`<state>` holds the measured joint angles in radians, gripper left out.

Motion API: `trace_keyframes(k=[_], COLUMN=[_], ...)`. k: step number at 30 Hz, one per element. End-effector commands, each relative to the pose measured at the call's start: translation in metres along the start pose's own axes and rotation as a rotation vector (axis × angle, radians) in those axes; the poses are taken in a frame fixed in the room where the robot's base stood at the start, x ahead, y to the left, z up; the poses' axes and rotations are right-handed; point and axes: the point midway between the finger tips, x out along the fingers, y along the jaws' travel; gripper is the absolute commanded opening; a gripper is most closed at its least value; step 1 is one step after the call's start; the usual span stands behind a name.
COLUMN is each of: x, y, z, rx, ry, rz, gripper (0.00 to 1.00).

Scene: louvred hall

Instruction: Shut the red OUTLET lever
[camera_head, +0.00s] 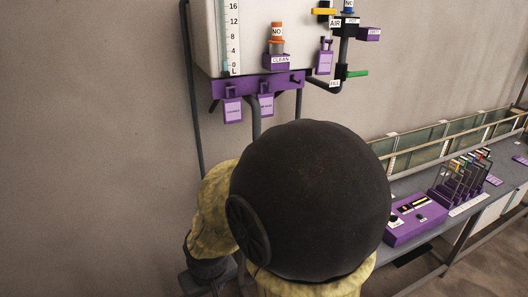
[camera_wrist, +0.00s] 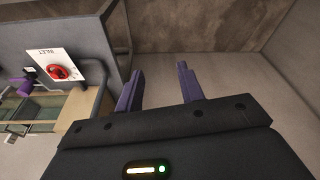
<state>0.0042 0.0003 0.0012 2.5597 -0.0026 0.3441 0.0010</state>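In the wrist view a red round part (camera_wrist: 60,72) sits on a white plate (camera_wrist: 55,67) fixed to a dark grey body at the upper left. The plate's lettering is upside down and looks like INLET. No label reading OUTLET can be made out in either view. My gripper (camera_wrist: 160,69) shows in the wrist view with two purple fingers spread apart and nothing between them. It is to the right of the red part and apart from it. In the head view my gripper is not seen, and a large dark ball with yellow cloth hides the middle.
In the head view a white tank (camera_head: 258,38) with a scale hangs on the wall, with a yellow handle (camera_head: 323,11) and a green handle (camera_head: 357,73) beside it. A bench with a purple box (camera_head: 416,219) and a rack (camera_head: 458,183) stands right. The left wall is bare.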

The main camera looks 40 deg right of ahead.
Motion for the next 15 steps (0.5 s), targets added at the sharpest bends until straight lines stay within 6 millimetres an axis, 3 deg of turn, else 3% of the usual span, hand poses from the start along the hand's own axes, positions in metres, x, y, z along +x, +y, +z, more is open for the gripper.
trace_keyframes(k=[5,15], x=[0.004,-0.003], y=[0.02,0.122], z=[-0.022,-0.108], rx=[0.028,0.131], ry=[0.087,0.506], rz=[0.027,0.136], gripper=[0.38,0.38])
